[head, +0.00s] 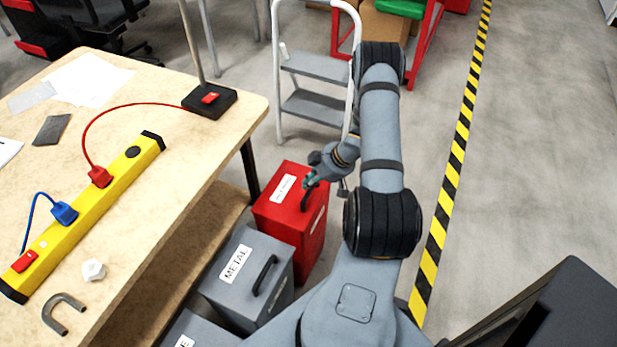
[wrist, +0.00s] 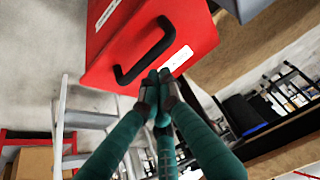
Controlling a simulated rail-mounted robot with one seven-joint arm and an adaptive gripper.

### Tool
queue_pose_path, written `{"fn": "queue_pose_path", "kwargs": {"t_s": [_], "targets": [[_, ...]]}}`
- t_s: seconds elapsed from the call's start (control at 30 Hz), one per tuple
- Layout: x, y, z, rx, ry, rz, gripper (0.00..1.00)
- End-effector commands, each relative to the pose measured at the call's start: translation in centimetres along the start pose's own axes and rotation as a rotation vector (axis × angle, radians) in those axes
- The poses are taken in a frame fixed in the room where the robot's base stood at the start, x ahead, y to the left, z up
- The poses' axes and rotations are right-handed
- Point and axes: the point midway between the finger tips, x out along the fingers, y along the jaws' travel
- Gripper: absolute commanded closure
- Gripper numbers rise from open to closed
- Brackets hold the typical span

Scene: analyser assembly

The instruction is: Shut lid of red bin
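The red bin (head: 281,235) stands on the floor beside the workbench, with a white label and a black handle (head: 308,196) on its lid (head: 280,198). The lid looks flat on the bin, with no gap visible from here. In the wrist view the red lid (wrist: 205,35) and its handle (wrist: 146,52) fill the upper middle. My gripper (head: 309,184) is just above the lid, beside the handle. In the wrist view its dark green fingers (wrist: 159,88) come together near one end of the handle, with nothing seen between them. I cannot tell whether they touch the bin.
A grey bin (head: 225,296) marked METAL stands in front of the red bin, with another grey bin nearer. The workbench (head: 175,165) is on the left. A step ladder (head: 313,66) stands behind. Floor to the right, past the striped tape (head: 452,165), is clear.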

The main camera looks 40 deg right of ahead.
Motion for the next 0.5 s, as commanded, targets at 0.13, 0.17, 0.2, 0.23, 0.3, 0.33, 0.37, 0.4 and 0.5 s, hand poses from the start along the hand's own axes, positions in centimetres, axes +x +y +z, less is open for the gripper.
{"fn": "queue_pose_path", "kwargs": {"t_s": [0.13,0.17,0.2,0.23,0.3,0.33,0.37,0.4,0.5], "targets": [[0.25,-0.05,0.24,0.0,0.0,-0.001,1.0],[0.25,-0.05,0.24,0.0,0.0,-0.001,1.0],[0.24,-0.04,0.24,0.0,0.0,-0.001,1.0],[0.23,-0.04,0.24,0.0,0.0,-0.001,1.0],[0.23,-0.03,0.23,0.0,0.0,-0.001,1.0],[0.22,-0.03,0.23,0.0,0.0,-0.001,1.0],[0.23,-0.03,0.24,0.0,0.0,-0.001,1.0],[0.3,-0.04,0.32,0.0,0.0,-0.001,1.0],[0.97,-0.02,1.12,0.002,-0.001,-0.001,1.0]]}}
